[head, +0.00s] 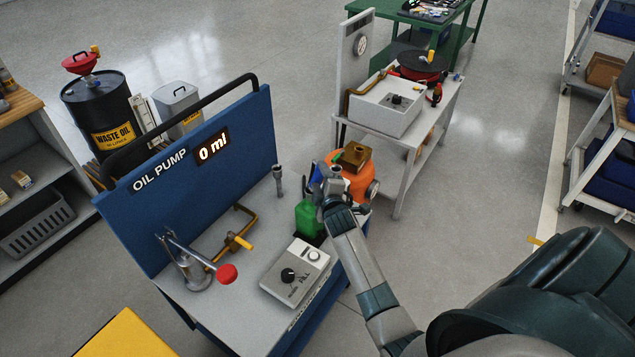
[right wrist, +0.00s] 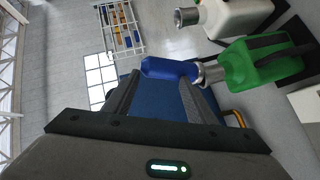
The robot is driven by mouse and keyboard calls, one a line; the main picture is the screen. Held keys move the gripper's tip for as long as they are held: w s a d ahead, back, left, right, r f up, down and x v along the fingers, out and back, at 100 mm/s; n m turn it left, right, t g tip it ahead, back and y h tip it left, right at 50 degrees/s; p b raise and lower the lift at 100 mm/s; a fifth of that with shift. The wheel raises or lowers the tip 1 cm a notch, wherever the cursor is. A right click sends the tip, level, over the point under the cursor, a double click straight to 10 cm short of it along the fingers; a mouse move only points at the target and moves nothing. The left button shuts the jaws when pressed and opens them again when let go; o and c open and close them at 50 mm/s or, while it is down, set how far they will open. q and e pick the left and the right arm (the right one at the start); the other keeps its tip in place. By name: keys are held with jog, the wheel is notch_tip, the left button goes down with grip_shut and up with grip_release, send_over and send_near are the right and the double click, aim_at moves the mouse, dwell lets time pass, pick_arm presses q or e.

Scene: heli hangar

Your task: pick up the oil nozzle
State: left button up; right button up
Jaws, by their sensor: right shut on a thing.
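The blue oil nozzle (right wrist: 170,68) lies across the tips of my right gripper (right wrist: 158,92) in the right wrist view. Its right end meets a metal neck beside a green can (right wrist: 265,62); I cannot tell whether they touch. In the head view my right gripper (head: 325,183) is above the far right end of the oil pump bench (head: 222,250), by the green can (head: 309,219). Only a small blue part of the nozzle (head: 316,173) shows there, the rest hidden by the gripper. My right gripper is shut on the nozzle. My left gripper is out of view.
An orange container (head: 357,184) stands close behind my right gripper. A grey control box (head: 296,272), a red-knobbed lever pump (head: 195,270) and a short grey post (head: 279,181) are on the bench. A blue panel (head: 205,165) rises at its left.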

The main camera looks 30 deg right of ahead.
jog(key=shift+s+a+f, duration=0.1)
jog(key=shift+s+f, duration=0.1)
jog(key=shift+f, duration=0.4)
jog(key=shift+s+a+f, duration=0.1)
jog(key=shift+s+f, duration=0.1)
jog(key=shift+f, duration=0.35)
jog(key=shift+c, duration=0.6)
jog(key=shift+r, duration=0.1)
jog(key=shift+w+d+r+b, duration=0.1)
jog(key=shift+r+b, duration=0.25)
jog(key=shift+r, duration=0.2)
grip_shut()
jog(key=shift+w+r+g, duration=0.1)
jog(key=shift+r+g, duration=0.2)
jog(key=shift+r, duration=0.05)
jog(key=s+d+r+b, duration=0.3)
jog(key=s+d+r, duration=0.4)
jog(key=d+r, duration=0.1)
jog(key=shift+s+d+r, duration=0.25)
jog(key=shift+s+r, duration=0.15)
jog(key=shift+r, duration=0.25)
jog(key=shift+c, duration=1.7)
grip_release()
